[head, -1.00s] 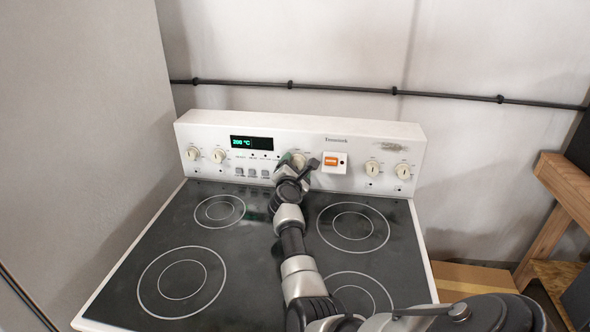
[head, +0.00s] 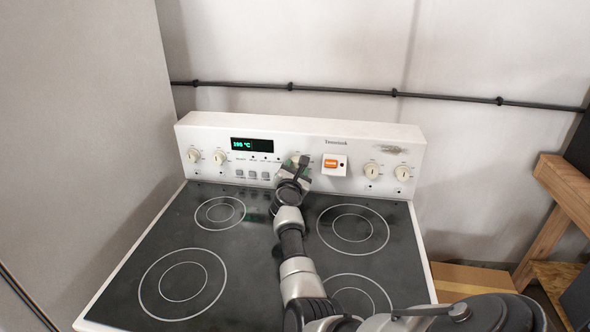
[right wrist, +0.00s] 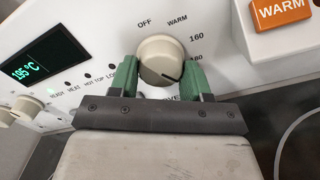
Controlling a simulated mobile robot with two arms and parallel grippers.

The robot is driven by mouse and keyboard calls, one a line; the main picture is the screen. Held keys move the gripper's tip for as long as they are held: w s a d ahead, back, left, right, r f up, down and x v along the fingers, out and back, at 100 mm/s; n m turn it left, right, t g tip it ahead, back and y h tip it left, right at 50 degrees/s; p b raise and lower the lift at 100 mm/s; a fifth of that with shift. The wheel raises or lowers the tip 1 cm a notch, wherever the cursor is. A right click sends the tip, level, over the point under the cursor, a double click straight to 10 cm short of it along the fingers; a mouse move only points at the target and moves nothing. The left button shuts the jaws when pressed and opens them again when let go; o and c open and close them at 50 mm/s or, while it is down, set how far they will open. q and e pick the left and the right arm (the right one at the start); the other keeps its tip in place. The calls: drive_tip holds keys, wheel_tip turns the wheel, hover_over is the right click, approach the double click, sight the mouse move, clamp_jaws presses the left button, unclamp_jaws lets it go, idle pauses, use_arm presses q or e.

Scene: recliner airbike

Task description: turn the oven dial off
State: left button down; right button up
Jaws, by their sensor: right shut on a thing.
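The oven dial (right wrist: 163,60) is a cream round knob on the white control panel, and it shows in the right wrist view. Its dark pointer line points to the lower right, away from the OFF label (right wrist: 145,22) at its upper left. My right gripper (right wrist: 160,77) has a green finger on each side of the dial and is shut on it. In the head view the right gripper (head: 300,165) covers most of the dial. The green display (head: 252,145) reads 195 °C. My left gripper is not in view.
An orange WARM switch (head: 331,163) sits just right of the dial. Other knobs stand at both ends of the panel, such as one at the far right (head: 403,173). The black glass cooktop (head: 200,240) is bare under my arm. A wooden frame (head: 565,185) stands at the right.

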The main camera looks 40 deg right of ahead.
drive_tip(key=n+p, duration=0.1)
drive_tip(key=n, duration=0.3)
drive_tip(key=shift+n, duration=0.3)
drive_tip(key=n+p, duration=0.1)
drive_tip(key=n, duration=0.2)
drive_tip(key=shift+s+d+n+p, duration=0.1)
drive_tip(key=shift+n+p, duration=0.2)
drive_tip(key=shift+n, duration=0.1)
drive_tip(key=n+p, duration=0.1)
drive_tip(key=n, duration=0.2)
drive_tip(key=shift+r+n, duration=0.1)
drive_tip(key=shift+n, duration=0.2)
drive_tip(key=n+p, duration=0.1)
drive_tip(key=n, duration=0.2)
drive_tip(key=shift+s+n+p, duration=0.1)
drive_tip(key=shift+n+p, duration=0.2)
drive_tip(key=shift+p, duration=0.1)
drive_tip(key=n+p, duration=0.1)
drive_tip(key=n, duration=0.2)
drive_tip(key=shift+r+n, duration=0.1)
drive_tip(key=shift+n, duration=0.2)
drive_tip(key=n+p, duration=0.2)
drive_tip(key=n, duration=0.1)
drive_tip(key=shift+d+n, duration=0.1)
drive_tip(key=shift+n, duration=0.2)
drive_tip(key=shift+n+p, duration=0.9)
drive_tip(key=shift+n, duration=2)
